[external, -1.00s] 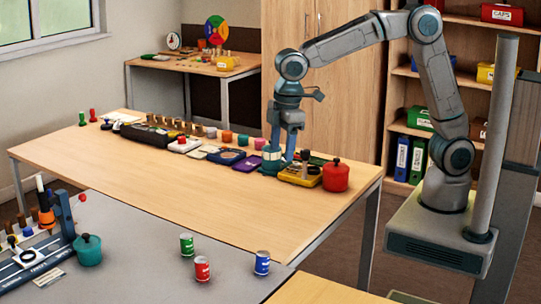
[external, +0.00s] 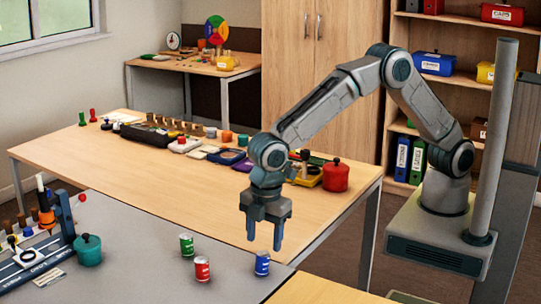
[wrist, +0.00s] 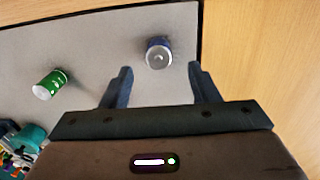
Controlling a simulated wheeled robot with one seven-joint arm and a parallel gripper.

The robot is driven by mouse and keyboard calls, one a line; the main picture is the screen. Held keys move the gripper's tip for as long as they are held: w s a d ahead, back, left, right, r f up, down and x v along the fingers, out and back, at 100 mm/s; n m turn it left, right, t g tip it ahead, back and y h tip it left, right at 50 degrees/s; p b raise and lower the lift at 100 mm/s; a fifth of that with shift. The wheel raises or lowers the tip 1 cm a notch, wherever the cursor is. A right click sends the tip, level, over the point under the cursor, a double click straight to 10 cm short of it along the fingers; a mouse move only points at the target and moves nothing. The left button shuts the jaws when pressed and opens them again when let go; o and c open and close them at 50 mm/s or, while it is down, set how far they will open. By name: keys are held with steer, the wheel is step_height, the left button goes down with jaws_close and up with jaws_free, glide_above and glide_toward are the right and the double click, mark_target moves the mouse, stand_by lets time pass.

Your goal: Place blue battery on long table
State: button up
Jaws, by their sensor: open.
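A teal pot (external: 88,250) and a tool stand are farther left. A red pot (external: 335,175) sits at the long table's right end. The long table's near side is clear.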

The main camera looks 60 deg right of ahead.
mark_target(263, 253)
steer(key=shift+w+f, duration=0.15)
steer(key=shift+f, duration=1.35)
steer(key=shift+w+f, duration=0.1)
steer(key=shift+f, duration=1.35)
jaws_close()
steer(key=shift+r, duration=0.1)
